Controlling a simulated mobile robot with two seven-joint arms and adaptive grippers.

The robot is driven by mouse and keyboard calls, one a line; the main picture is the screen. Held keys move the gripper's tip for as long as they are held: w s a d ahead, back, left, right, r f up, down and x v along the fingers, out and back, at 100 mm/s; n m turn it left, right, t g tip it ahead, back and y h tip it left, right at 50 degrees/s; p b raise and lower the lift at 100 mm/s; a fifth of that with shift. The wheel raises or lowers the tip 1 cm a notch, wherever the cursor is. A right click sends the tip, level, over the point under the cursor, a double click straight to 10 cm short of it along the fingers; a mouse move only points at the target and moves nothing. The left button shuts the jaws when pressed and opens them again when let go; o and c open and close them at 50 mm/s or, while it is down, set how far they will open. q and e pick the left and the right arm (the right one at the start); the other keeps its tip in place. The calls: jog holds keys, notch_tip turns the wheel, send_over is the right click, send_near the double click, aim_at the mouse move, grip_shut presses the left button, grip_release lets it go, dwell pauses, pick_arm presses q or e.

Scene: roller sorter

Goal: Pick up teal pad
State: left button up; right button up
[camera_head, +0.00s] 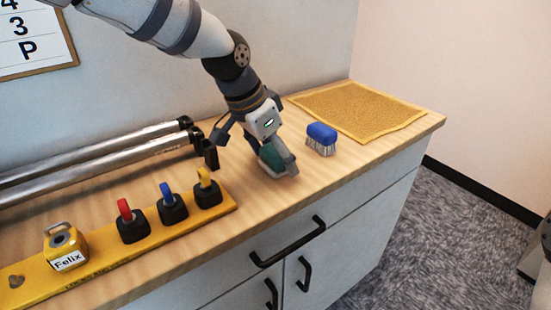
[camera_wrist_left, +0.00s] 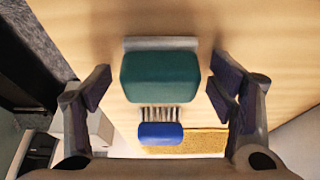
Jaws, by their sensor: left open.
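The teal pad (camera_head: 271,156) sits on the wooden counter and is partly hidden by my left gripper (camera_head: 247,158) in the head view. In the left wrist view the teal pad (camera_wrist_left: 160,76) is a rounded block with a pale grey strip along its far edge. My left gripper (camera_wrist_left: 160,88) is open, with one finger on each side of the pad. There are visible gaps between the fingers and the pad, and nothing is held. My right gripper does not show.
A blue brush (camera_head: 321,134) stands close to the pad, with a yellow mat (camera_head: 360,108) beyond it. Metal rollers (camera_head: 95,152) lie along the wall. A yellow rack (camera_head: 150,243) holds red, blue and yellow-handled items and a yellow block labelled Felix (camera_head: 66,246).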

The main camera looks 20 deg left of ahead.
pick_arm(q)
jog(key=c, duration=1.3)
jog(key=shift+o, duration=0.2)
notch_tip(320, 180, up, 3)
jog(key=shift+w+r, duration=0.1)
jog(key=s+d+r+p, duration=0.1)
jog(key=s+d+r, duration=0.1)
jog(key=s+r, duration=0.8)
jog(key=s, duration=0.4)
jog(key=shift+d, duration=0.15)
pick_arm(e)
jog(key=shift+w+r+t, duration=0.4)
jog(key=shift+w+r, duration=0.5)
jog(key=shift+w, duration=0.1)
